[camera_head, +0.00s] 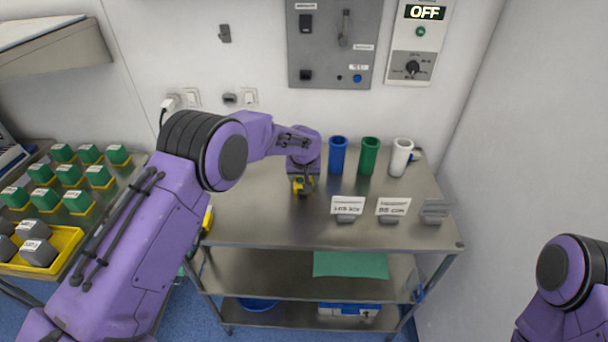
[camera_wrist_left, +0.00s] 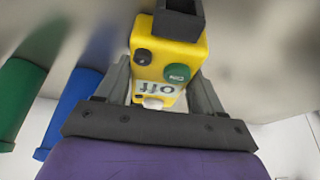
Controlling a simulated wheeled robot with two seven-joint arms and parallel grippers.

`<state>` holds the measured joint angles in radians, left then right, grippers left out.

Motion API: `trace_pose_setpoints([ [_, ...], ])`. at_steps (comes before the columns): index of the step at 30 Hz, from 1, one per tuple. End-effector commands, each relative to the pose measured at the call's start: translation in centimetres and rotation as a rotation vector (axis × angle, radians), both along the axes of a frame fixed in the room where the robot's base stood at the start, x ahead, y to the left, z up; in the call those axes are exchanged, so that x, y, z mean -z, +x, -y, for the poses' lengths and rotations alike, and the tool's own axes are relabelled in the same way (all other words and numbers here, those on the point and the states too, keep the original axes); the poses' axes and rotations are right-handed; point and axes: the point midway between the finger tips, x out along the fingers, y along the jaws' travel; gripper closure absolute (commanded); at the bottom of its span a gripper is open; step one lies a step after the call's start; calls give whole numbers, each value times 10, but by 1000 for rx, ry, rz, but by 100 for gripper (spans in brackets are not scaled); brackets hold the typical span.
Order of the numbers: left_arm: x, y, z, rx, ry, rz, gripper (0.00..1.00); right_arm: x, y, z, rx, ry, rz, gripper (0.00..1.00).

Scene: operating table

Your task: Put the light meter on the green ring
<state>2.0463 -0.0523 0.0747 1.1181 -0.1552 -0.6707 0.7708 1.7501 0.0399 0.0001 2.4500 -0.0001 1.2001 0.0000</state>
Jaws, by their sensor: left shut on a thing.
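The light meter appears to be the yellow device (camera_wrist_left: 165,62) with a dark knob, a green button, an "off" display and a dark block at one end. My left gripper (camera_wrist_left: 160,95) is shut on it, with a grey finger on each side. In the head view the yellow device (camera_head: 303,185) is small and partly hidden under my left gripper (camera_head: 302,178), over the back left part of the steel table. I cannot make out a green ring in either view. My right gripper is out of the picture; only part of that arm shows.
Blue (camera_head: 337,155), green (camera_head: 369,156) and white (camera_head: 401,157) cylinders stand at the back of the steel table (camera_head: 270,225). Labelled card holders (camera_head: 347,207) and a grey block (camera_head: 435,212) stand nearer the front right. A rack of green-topped blocks (camera_head: 70,175) is at left.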

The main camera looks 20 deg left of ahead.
Motion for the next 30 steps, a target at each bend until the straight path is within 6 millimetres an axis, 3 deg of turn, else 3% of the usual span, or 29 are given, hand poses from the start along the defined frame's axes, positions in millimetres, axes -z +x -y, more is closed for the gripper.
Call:
trace_pose_setpoints([
  [4, 3, 0, 0, 0, 0, 0, 70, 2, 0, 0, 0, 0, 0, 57],
  [5, 4, 0, 0, 0, 0, -1, 29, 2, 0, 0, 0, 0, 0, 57],
  [7, 3, 0, 0, 0, 0, -1, 7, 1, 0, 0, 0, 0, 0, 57],
  [15, 2, 0, 0, 0, 0, -1, 7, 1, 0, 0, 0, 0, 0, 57],
  [19, -8, -2, 1, 0, 0, 2, 7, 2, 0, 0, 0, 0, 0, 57],
  [30, -90, -36, 11, 1, 0, 3, 7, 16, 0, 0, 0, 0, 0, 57],
])
